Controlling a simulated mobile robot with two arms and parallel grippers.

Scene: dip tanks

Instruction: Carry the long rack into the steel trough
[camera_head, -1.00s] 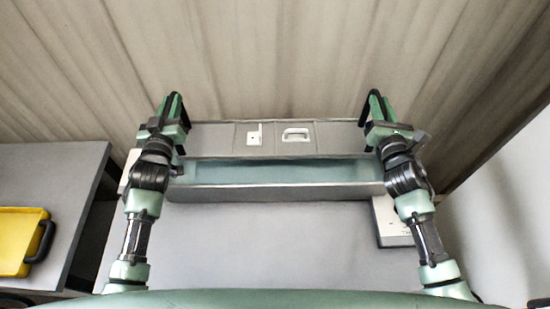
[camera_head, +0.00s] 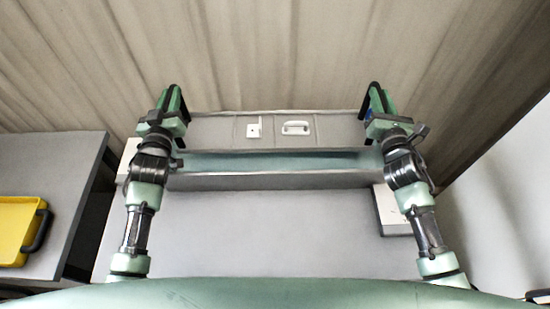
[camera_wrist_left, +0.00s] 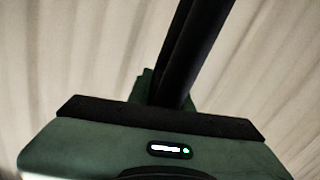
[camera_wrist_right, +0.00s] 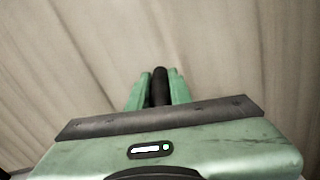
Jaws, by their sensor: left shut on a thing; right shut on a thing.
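The long rack (camera_head: 215,128) is a grey divided tray with a white hooked piece and a white handle-shaped piece in it. It spans between my two grippers and looks level. My left gripper (camera_head: 172,103) is shut on the black bar at its left end, and the left wrist view shows this bar between the fingers (camera_wrist_left: 165,90). My right gripper (camera_head: 380,105) is shut on the black bar at its right end, also seen in the right wrist view (camera_wrist_right: 158,90). The steel trough (camera_head: 275,181), long with a teal inside, lies just below the rack in the picture. Their height gap cannot be told.
The trough stands on a grey table (camera_head: 280,230) whose front is clear. A pale flat box (camera_head: 393,215) lies at the trough's right end, another pale one (camera_head: 128,158) at its left. A yellow tray (camera_head: 15,230) is on a separate left table (camera_head: 65,150). A pleated curtain is behind.

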